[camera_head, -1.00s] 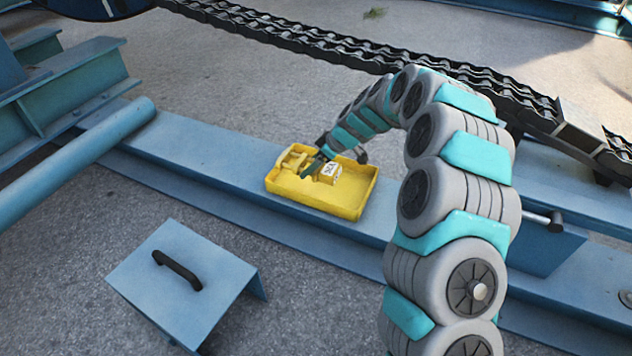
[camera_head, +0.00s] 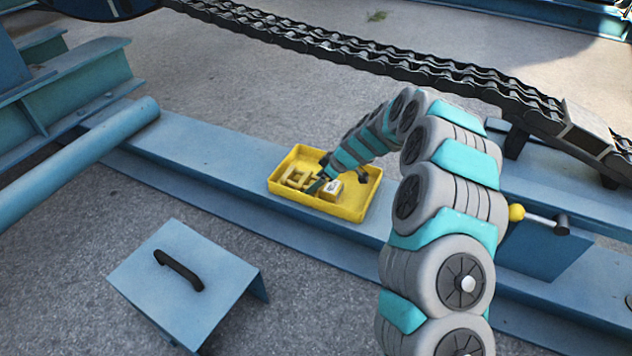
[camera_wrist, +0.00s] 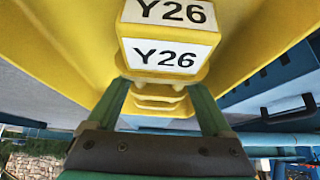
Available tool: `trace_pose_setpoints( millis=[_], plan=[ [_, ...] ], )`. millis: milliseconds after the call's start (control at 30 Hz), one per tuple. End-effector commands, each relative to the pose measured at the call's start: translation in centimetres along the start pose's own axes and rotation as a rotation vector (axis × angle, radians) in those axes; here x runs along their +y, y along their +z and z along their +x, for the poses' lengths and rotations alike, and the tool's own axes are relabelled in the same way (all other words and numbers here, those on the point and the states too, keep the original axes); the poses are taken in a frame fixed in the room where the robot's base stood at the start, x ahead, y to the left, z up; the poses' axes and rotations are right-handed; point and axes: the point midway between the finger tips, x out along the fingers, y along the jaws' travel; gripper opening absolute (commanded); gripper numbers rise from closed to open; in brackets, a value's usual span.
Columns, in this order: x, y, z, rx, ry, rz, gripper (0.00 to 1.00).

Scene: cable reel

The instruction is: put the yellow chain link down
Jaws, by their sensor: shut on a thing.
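The yellow chain link (camera_head: 296,179) is at the left and front part of the yellow tray (camera_head: 366,200), within its walls in the head view. A yellow block with a white label (camera_head: 331,190) sits at its right end and appears to be part of it. In the wrist view the label (camera_wrist: 160,55) reads "Y26". My gripper (camera_head: 314,186) reaches down into the tray and is shut on the link. Its two green fingers (camera_wrist: 165,105) flank the link's yellow bars. I cannot tell whether the link touches the tray floor.
The tray stands on a long blue beam (camera_head: 210,150). A blue cover with a black handle (camera_head: 180,270) is on the ground in front. A dark cable chain (camera_head: 370,60) runs behind. A yellow-knobbed lever (camera_head: 516,213) is right of my arm.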

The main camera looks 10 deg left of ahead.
Motion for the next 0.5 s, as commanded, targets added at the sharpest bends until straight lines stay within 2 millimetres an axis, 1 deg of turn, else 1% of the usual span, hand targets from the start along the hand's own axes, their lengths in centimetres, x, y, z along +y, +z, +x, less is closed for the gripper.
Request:
trace_pose_setpoints(
  millis=[33, 67, 100, 200, 500],
  plan=[
    [0.03, 0.09, 0.16, 0.001, 0.001, 0.0, 0.0],
    [0.02, 0.06, 0.1, 0.0, 0.001, 0.0, 0.86],
    [0.02, 0.03, 0.05, 0.0, 0.001, 0.0, 0.91],
    [0.01, 0.03, 0.05, 0.0, 0.0, 0.0, 1.0],
    [0.0, -0.13, -0.2, 0.0, 0.0, 0.0, 1.0]
  ],
)
